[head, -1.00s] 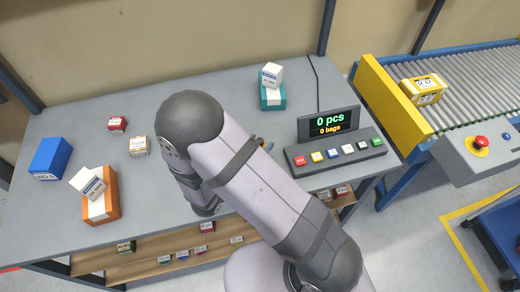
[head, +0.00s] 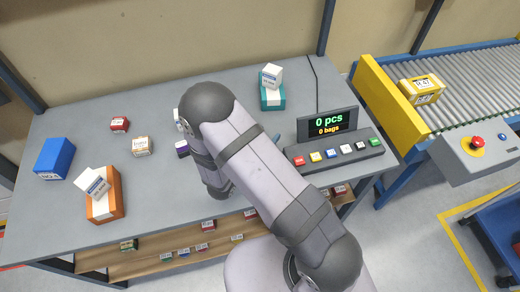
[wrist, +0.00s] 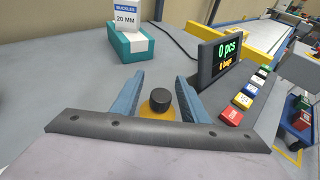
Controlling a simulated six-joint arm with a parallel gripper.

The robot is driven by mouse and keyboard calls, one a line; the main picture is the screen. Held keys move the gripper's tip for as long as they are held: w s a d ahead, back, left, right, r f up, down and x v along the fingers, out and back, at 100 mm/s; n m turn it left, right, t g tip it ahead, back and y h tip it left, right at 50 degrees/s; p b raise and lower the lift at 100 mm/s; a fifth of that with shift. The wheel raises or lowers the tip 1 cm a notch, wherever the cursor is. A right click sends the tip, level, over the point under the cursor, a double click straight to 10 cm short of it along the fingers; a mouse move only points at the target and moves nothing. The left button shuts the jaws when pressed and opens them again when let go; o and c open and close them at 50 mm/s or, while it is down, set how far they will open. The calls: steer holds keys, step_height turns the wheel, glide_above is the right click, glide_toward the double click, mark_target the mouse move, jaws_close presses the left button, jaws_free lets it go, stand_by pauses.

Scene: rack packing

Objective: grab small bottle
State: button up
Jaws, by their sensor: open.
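In the wrist view a small bottle (wrist: 157,108) with a black cap and a yellow-orange body stands on the grey table. My gripper (wrist: 160,88) is open, with one blue finger on each side of the bottle. I cannot tell whether the fingers touch it. In the head view my arm hides the bottle and most of the gripper.
A teal box (head: 271,97) with a white box on top stands at the back. A display (head: 327,124) with coloured buttons stands at the right. An orange box (head: 105,195), a blue box (head: 54,159) and small boxes lie at the left. A conveyor (head: 460,82) is at the right.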

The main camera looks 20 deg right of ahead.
jaws_close()
steer(key=shift+s+f, duration=0.1)
step_height(320, 180, up, 10)
steer(key=b, duration=0.1)
stand_by(0.9)
